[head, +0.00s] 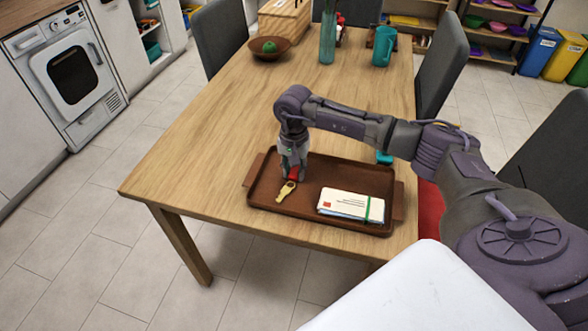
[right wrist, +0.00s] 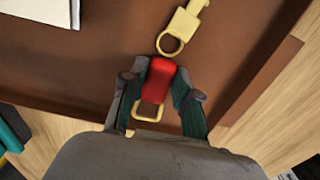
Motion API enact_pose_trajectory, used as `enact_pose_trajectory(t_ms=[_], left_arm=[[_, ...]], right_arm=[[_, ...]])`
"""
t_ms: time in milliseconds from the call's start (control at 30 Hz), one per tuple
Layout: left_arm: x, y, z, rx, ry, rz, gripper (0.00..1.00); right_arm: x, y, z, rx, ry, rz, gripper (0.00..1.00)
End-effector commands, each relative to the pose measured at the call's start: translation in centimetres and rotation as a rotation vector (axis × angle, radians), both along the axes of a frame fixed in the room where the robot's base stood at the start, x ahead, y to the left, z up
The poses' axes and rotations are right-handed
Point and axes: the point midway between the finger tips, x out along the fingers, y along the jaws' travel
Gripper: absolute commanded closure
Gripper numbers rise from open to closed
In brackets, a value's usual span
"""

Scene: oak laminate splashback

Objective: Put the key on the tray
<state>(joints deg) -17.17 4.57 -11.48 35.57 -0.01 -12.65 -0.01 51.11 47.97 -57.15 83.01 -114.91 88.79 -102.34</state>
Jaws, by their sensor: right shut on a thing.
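The key (head: 286,190) is yellow-gold with a red fob (right wrist: 159,80). My right gripper (head: 292,174) points down over the left part of the brown tray (head: 320,169) and is shut on the red fob. In the right wrist view the fob sits between the two fingers, and the key's shaft (right wrist: 184,27) extends away over the tray (right wrist: 125,70). The key is within the tray's outline, low over its floor; I cannot tell if it touches. My left gripper is not in view.
A banded stack of envelopes (head: 345,205) lies on the tray's right side. A small teal object (head: 384,157) is behind the tray. A bowl (head: 263,55), vase (head: 327,42) and teal mug (head: 383,46) stand farther back. The table's left part is clear.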

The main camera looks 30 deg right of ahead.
Motion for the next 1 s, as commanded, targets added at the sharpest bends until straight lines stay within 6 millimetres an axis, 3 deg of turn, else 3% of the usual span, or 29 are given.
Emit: enact_pose_trajectory(t_ms=[133, 167, 300, 700, 1000], left_arm=[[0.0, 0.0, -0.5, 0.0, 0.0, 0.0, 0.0], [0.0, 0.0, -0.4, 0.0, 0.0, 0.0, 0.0], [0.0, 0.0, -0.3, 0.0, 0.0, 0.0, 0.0], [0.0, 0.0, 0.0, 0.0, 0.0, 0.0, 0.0], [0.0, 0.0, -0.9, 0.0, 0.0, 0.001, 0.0]], right_arm=[[0.0, 0.0, -0.5, 0.0, 0.0, 0.0, 1.0], [0.0, 0.0, -0.3, 0.0, 0.0, 0.0, 0.65], [0.0, 0.0, -0.3, 0.0, 0.0, 0.0, 0.45], [0.1, 0.0, 0.5, 0.001, -0.002, 0.0, 0.45], [0.1, 0.0, 6.5, 0.0, -0.006, 0.001, 0.45]])
